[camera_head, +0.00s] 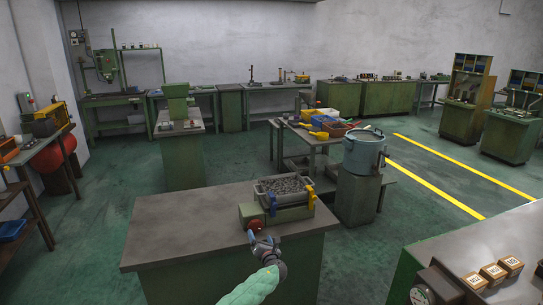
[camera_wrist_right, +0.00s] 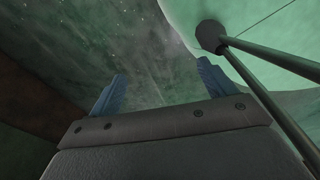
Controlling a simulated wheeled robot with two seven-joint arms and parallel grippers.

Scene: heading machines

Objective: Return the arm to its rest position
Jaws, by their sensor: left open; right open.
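My left arm, in a pale green sleeve, reaches up from the bottom of the head view. Its gripper (camera_head: 260,238) is small there, just below a red round part (camera_head: 255,225) on the front of a green machine (camera_head: 251,212). I cannot tell whether it touches that part. The left gripper is open, and I see nothing held in it. My right gripper (camera_wrist_right: 160,72) shows in the right wrist view with its two blue fingers wide apart and nothing between them. The right gripper is not visible in the head view.
The machine, with a tray of grey pieces (camera_head: 283,187), stands on a green workbench (camera_head: 180,229). A blue-grey pot (camera_head: 364,152) is on a green stand to the right. A bench with numbered blocks (camera_head: 494,272) is at lower right. Green floor (camera_head: 105,240) is clear at left.

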